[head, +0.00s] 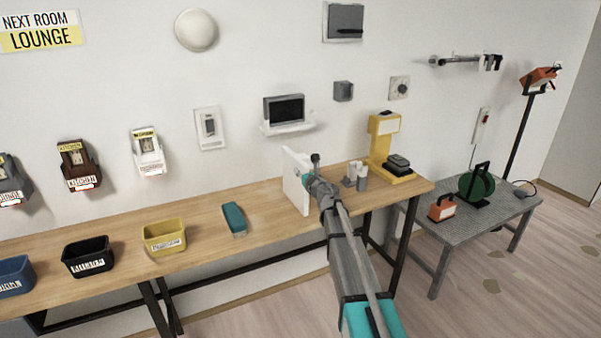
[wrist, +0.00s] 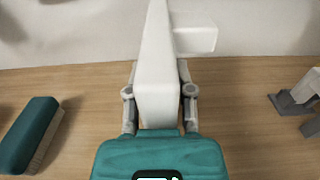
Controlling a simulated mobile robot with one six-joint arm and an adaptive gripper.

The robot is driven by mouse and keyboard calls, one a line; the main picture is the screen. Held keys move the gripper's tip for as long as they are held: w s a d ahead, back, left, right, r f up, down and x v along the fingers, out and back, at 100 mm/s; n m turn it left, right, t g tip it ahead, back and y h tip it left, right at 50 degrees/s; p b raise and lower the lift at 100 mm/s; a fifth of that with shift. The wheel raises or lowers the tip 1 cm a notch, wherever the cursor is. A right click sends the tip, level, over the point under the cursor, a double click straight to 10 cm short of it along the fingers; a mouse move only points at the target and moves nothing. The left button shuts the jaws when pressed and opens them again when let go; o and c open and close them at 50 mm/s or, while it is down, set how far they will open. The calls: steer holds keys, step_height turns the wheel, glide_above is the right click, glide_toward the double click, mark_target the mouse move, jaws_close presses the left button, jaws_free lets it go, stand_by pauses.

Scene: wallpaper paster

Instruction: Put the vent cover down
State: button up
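The white vent cover (head: 295,182) stands on edge at the right half of the wooden workbench, near its front edge in the head view. My gripper (wrist: 158,72) has one grey finger on each side of the white cover (wrist: 158,95) in the wrist view, and seems shut on it. In the head view my gripper (head: 308,178) is at the cover's right side, and its fingers are mostly hidden. I cannot tell whether the cover's lower edge touches the bench.
A teal block (head: 234,219) lies on the bench (head: 205,233) to the left. Yellow (head: 164,238), black (head: 89,258) and blue (head: 14,277) bins stand farther left. Bare bench lies between block and cover.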

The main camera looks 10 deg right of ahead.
steer(key=o, duration=0.5)
steer(key=shift+r, duration=0.1)
steer(key=v, duration=1.2)
stand_by(0.8)
